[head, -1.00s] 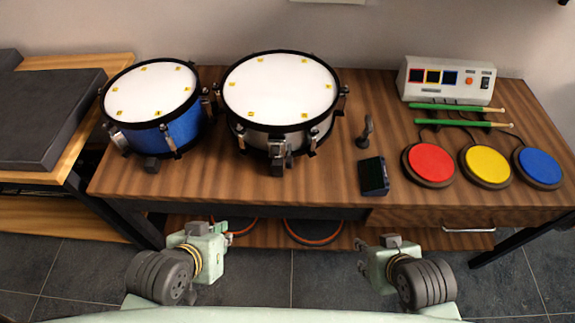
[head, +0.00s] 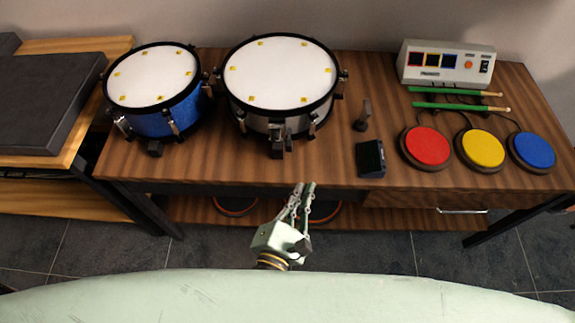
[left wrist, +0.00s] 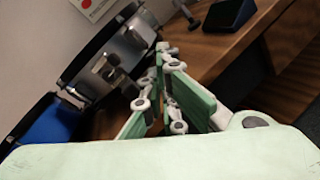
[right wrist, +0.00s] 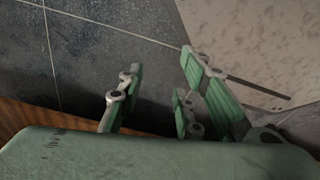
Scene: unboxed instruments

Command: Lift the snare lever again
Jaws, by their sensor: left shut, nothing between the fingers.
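The silver snare drum (head: 279,75) stands at the back middle of the table with a white head. Its snare lever and bracket (head: 278,143) are on its front side, facing me; I cannot tell whether the lever is up or down. In the left wrist view, metal fittings (left wrist: 109,72) show on the drum's side. My left gripper (head: 306,188) is shut and empty, in front of the table's front edge, below and a little right of the lever, apart from it. My right gripper (right wrist: 155,80) shows only in its own wrist view, its fingers apart and empty.
A blue drum (head: 172,117) stands left of the snare. A small dark box (head: 370,158) and a black stand (head: 363,117) are to its right. Red (head: 426,146), yellow (head: 481,148) and blue (head: 532,151) pads, green sticks (head: 458,107) and a grey module (head: 445,66) fill the right.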

